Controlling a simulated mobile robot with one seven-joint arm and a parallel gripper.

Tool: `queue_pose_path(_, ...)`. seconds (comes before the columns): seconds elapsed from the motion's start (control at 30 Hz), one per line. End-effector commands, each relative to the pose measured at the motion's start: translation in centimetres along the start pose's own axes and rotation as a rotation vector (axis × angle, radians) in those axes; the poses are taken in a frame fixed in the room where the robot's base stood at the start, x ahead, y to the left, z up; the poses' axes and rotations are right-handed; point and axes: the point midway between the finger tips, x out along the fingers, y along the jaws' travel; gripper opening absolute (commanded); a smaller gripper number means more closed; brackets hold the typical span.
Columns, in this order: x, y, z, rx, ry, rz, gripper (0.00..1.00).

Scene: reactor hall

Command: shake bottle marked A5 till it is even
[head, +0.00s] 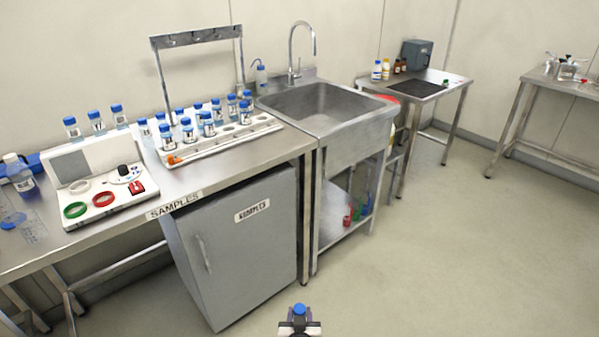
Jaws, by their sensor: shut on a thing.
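My gripper (299,328) shows at the bottom edge of the head view, over the open floor in front of the bench. It is shut on a bottle with a blue cap (299,309). Only the cap and a little of the bottle show; its label and contents are hidden, so I cannot tell its mark. The bottle looks roughly upright and clear of any surface. Several similar blue-capped bottles stand in a white rack (222,141) on the steel bench. Their labels are too small to read.
A white device (107,196) with red and green rings stands left of the rack. The floor (450,250) at right is clear.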

Motion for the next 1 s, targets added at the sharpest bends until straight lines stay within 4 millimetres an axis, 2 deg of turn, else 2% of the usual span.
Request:
queue_pose_path(0.03,-0.6,0.0,-1.6,0.002,0.001,0.001,0.14)
queue_pose_path(0.17,-0.9,0.0,-2.2,0.001,0.0,0.001,0.14)
queue_pose_path(0.27,-0.5,0.0,-1.4,0.0,-0.001,0.0,0.14)
queue_pose_path(0.5,0.8,0.0,1.9,0.001,-0.001,0.001,0.14)
queue_pose_path(0.63,1.0,0.0,2.4,0.0,0.0,0.001,0.14)
queue_pose_path(1.0,-0.8,0.0,-2.0,0.001,0.0,0.001,0.14)
